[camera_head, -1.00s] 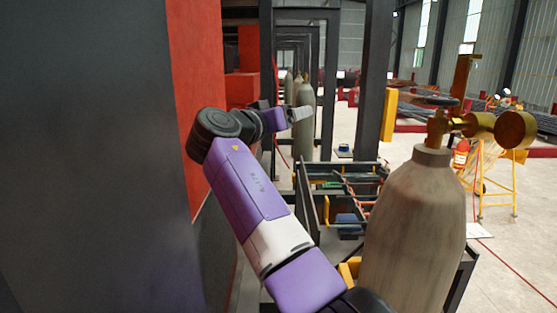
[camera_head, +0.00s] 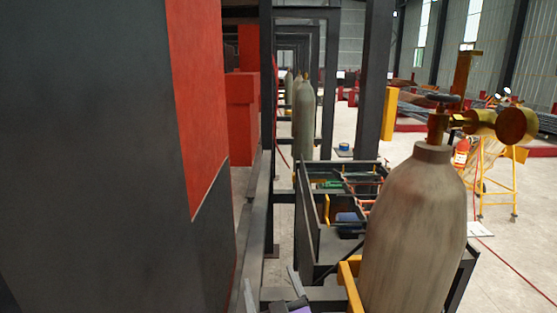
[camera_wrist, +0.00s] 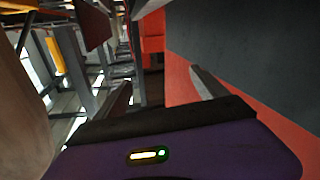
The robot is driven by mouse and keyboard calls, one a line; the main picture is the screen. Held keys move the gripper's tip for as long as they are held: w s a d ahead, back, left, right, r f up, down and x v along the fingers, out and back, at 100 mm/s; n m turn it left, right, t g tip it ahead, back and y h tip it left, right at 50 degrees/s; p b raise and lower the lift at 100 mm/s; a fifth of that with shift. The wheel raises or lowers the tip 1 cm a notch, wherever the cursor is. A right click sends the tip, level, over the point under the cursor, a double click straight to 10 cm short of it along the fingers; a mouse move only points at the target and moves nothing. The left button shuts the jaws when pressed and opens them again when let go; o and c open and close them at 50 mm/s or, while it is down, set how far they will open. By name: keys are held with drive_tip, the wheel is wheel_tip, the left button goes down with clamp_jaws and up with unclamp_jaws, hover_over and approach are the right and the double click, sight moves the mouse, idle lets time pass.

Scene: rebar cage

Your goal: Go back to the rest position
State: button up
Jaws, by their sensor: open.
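My gripper (camera_head: 273,287) shows only at the bottom edge of the head view, where its fingertips and a bit of purple housing are in sight. In the wrist view its two fingers (camera_wrist: 160,90) stand wide apart with nothing between them. The rest of my arm is out of the head view. The task names no object.
A tall gas cylinder (camera_head: 415,235) with brass valve stands close at right. A dark panel (camera_head: 100,150) with red parts (camera_head: 195,100) fills the left. A dark rack with bins (camera_head: 345,205) lies ahead. Open floor (camera_head: 505,245) is at far right.

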drive_tip(key=s+d+f+m+g+h, duration=0.1)
drive_tip(key=s+d, duration=0.6)
drive_tip(key=s, duration=0.8)
drive_tip(key=s+d+f+m+h+b, duration=0.1)
drive_tip(key=s+d, duration=0.6)
drive_tip(key=s, duration=0.9)
drive_tip(key=s+d+f+m+g+h, duration=0.1)
drive_tip(key=s+d, duration=0.6)
drive_tip(key=s, duration=0.9)
wheel_tip(320, 180, down, 3)
drive_tip(key=shift+s+d+f+m+g+h, duration=0.1)
drive_tip(key=shift+s+d+m+g+h, duration=0.2)
drive_tip(key=shift+m+h, duration=0.65)
